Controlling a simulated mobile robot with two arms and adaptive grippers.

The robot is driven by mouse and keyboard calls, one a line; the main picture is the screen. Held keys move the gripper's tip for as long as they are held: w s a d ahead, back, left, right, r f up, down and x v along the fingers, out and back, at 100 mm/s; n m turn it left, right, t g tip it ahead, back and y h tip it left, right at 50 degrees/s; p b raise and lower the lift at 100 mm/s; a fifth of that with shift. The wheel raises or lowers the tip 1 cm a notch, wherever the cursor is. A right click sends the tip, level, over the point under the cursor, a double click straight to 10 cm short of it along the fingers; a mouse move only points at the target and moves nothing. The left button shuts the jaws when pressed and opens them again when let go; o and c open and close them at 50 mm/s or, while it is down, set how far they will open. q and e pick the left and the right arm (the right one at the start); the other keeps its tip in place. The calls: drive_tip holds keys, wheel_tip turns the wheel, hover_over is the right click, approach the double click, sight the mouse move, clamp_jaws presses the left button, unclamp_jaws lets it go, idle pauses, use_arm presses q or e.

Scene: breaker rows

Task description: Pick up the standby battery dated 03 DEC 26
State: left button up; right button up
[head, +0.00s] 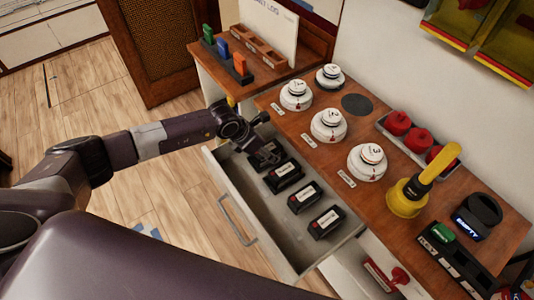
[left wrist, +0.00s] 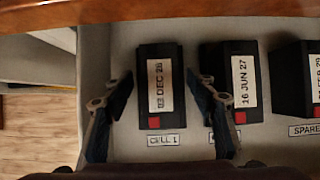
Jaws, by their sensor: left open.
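In the left wrist view, a black battery (left wrist: 160,88) with a red corner lies between the fingers of my left gripper (left wrist: 160,78). Its white label ends in DEC 26; the day digits are hard to read. A CELL 1 tag (left wrist: 163,141) is below it. The fingers are open, one on each side, with no clear contact. In the head view my left gripper (head: 259,138) is over the far end of the open drawer (head: 240,205) and partly covers that battery (head: 267,158).
A battery labelled 16 JUN 27 (left wrist: 238,80) lies just right of the right finger. A further battery (left wrist: 300,75) has a SPARE tag. Smoke detectors (head: 328,125) and a yellow plunger-shaped tool (head: 408,198) stand on the counter.

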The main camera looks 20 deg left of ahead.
use_arm(q)
clamp_jaws()
drive_tip(key=shift+w+r, duration=0.1)
drive_tip(key=shift+r, duration=0.05)
idle(0.4)
